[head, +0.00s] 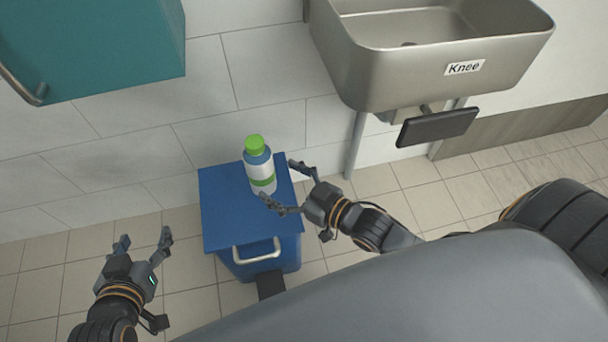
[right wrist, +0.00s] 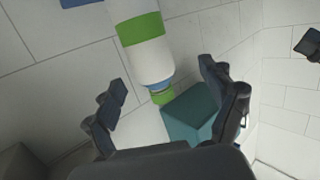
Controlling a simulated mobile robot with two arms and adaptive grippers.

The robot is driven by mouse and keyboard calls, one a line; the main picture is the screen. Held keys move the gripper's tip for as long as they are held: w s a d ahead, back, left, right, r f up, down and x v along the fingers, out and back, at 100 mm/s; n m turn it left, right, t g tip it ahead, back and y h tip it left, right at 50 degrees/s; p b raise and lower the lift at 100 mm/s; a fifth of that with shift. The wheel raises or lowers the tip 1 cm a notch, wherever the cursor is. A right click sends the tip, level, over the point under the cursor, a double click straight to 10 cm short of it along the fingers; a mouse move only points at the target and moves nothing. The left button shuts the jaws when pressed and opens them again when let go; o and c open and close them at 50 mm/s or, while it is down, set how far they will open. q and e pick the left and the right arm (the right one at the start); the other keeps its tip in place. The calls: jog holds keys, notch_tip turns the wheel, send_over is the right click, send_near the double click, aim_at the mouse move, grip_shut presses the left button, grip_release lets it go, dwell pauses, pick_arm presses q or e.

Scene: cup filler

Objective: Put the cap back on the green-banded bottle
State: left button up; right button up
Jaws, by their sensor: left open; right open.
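The green-banded bottle (head: 259,170) stands upright on the blue bin's lid. It is white with a blue shoulder and a green band. The green cap (head: 254,144) sits at the top of the bottle. In the right wrist view the bottle (right wrist: 148,50) appears upside down ahead of the fingers, with the cap (right wrist: 162,97) at its lower end. Whether the cap is tight cannot be told. My right gripper (head: 279,181) is open just right of the bottle, its fingers pointing at it. My left gripper (head: 144,239) is open and empty, left of the bin.
The blue bin (head: 222,222) with a metal handle stands against the tiled wall. A steel sink (head: 400,75) labelled Knee, with a black knee pad (head: 437,128), is at the upper right. A teal cabinet (head: 100,50) hangs at the upper left. Floor left of the bin is clear.

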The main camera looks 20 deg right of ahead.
jog(key=shift+a+r+m+h, duration=0.15)
jog(key=shift+r+m+h, duration=0.25)
jog(key=shift+r+h, duration=0.25)
jog(key=s+d+r+m+g+h, duration=0.2)
jog(key=s+d+r+h, duration=0.1)
jog(key=d+h, duration=0.1)
jog(key=shift+s+m+g, duration=0.25)
jog(key=shift+m+g, duration=0.05)
jog(key=shift+g, duration=0.1)
